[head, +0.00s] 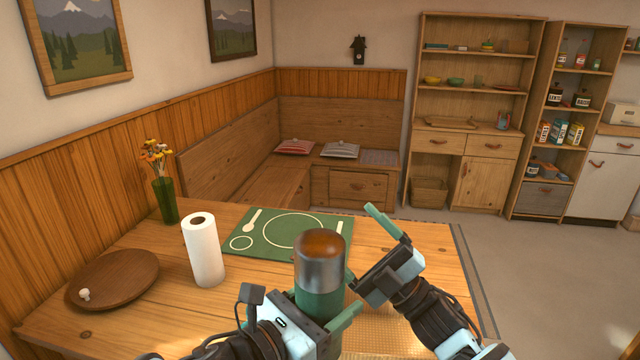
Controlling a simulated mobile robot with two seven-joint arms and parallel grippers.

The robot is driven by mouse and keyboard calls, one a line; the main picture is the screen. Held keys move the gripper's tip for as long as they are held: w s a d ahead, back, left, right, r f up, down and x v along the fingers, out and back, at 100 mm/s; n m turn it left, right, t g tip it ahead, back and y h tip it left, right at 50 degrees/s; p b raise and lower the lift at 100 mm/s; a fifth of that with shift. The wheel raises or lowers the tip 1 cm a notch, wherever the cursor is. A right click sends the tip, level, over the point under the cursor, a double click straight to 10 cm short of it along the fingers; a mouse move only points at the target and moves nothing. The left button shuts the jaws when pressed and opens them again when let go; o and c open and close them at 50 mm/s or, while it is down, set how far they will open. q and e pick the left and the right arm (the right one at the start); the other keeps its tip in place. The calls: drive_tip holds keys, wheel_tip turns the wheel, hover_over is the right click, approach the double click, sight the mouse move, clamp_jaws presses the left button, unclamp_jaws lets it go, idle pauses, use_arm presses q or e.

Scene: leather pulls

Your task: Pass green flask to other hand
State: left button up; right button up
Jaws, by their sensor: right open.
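The green flask (320,279) has a green lower body, a silver upper part and a brown rounded cap. It stands upright near the bottom centre of the head view, above the table's near part. My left gripper (322,311) is shut on its lower part, and the gripper body hides the flask's bottom. My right gripper (360,246) is just right of the flask, tilted, with its fingers spread. One right finger points up and left beyond the flask. The other is close beside the flask, partly hidden; I cannot tell whether it touches.
The wooden table (405,240) holds a green placemat (270,245), a paper towel roll (203,250), a brown plate (125,272) with a small white item, and a green vase (166,200) of flowers. A woven mat (375,327) lies under my arms. The table's right part is clear.

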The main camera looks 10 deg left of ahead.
use_arm(q)
drive_tip(key=shift+r, duration=0.1)
use_arm(e)
drive_tip(key=s+a+r+n+g, duration=0.1)
drive_tip(key=a+r+n+g, duration=0.1)
drive_tip(key=r+n+g, duration=0.45)
drive_tip(key=s+a+r+n+g, duration=0.1)
drive_tip(key=a+r+n+g, duration=0.1)
drive_tip(key=r+n+g, duration=0.45)
drive_tip(key=r+n+t+h, duration=0.1)
drive_tip(key=n+t+h, duration=0.1)
drive_tip(key=n+h, duration=1.7)
hover_over(320, 301)
drive_tip(key=w+a, duration=0.1)
drive_tip(key=w, duration=0.2)
drive_tip(key=m+h, duration=0.3)
drive_tip(key=shift+w, duration=0.1)
drive_tip(key=shift+w+d+r+h, duration=0.1)
drive_tip(key=shift+d+r+h, duration=0.2)
wheel_tip(320, 301, down, 12)
drive_tip(key=shift+f, duration=0.1)
